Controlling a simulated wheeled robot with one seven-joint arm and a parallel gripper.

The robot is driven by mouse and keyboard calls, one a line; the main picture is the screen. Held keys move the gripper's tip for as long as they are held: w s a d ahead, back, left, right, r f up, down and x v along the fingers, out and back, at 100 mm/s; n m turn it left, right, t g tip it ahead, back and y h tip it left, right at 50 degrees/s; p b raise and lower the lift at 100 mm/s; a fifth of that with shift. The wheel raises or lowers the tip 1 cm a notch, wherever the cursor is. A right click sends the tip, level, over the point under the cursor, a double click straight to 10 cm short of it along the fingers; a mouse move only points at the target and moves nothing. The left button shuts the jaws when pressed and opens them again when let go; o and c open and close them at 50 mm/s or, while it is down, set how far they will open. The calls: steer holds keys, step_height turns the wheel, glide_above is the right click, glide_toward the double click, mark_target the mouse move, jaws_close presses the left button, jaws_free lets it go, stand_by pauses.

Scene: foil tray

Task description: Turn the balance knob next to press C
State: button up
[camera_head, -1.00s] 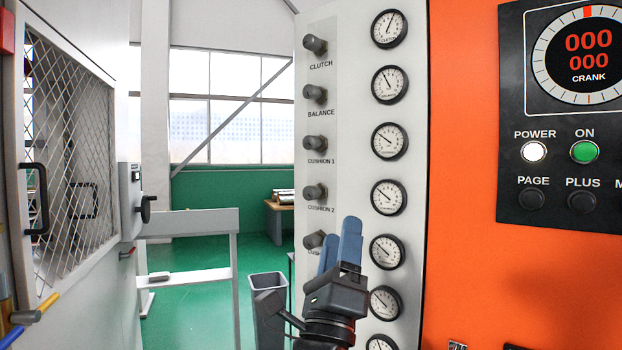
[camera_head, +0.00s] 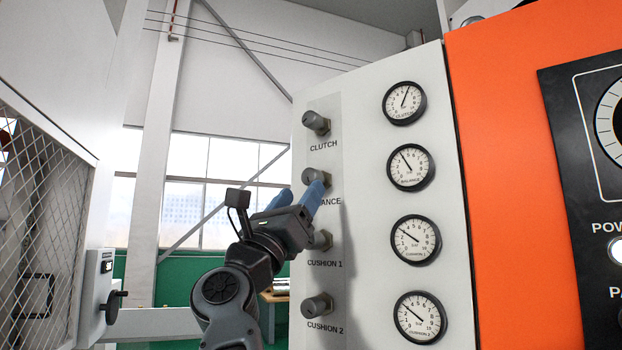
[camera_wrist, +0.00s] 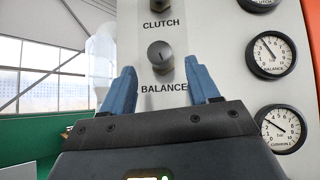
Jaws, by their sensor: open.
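The balance knob (camera_head: 314,178) is a grey cylinder on the white panel, with its label partly covered by a blue finger in the head view. In the wrist view the knob (camera_wrist: 160,55) shows its slotted face above the word BALANCE, beyond the gap between the fingers. My gripper (camera_head: 296,190) has two blue fingers, open and spread, with nothing between them. In the wrist view my gripper (camera_wrist: 162,85) has one finger on each side below the knob. I cannot tell whether a finger touches the panel. The balance gauge (camera_head: 411,167) is right of the knob.
The clutch knob (camera_head: 317,123) is above, and the cushion 1 knob (camera_head: 320,240) and cushion 2 knob (camera_head: 318,306) are below. Other gauges (camera_head: 416,240) line the panel. An orange panel (camera_head: 508,180) stands at right and a mesh door (camera_head: 35,230) at left.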

mark_target(306, 184)
steer(key=p+x, duration=0.1)
steer(key=x, duration=0.5)
steer(key=shift+d+r+p, duration=0.1)
steer(key=shift+r+p, duration=0.05)
steer(key=shift+p, duration=0.25)
steer(key=shift+c, duration=0.3)
steer(key=c, duration=0.9)
steer(key=shift+f+m+g+h+b, duration=0.35)
steer(key=shift+m+b, duration=0.25)
steer(key=shift+b, duration=0.45)
steer(key=m+g+h+b, duration=0.2)
steer(key=m+b, duration=0.1)
steer(key=shift+h+b, duration=0.25)
steer(key=shift+b, duration=0.05)
steer(key=shift+r+m+g+h+b, duration=0.15)
steer(key=shift+m+g+h+b, duration=0.25)
steer(key=shift+m+g+h, duration=0.55)
steer(key=shift+r+m+g+h+b, duration=0.15)
steer(key=shift+m+g+h+b, duration=0.3)
steer(key=shift+m+g, duration=0.9)
steer(key=shift+m+t, duration=0.3)
steer(key=shift+t, duration=0.05)
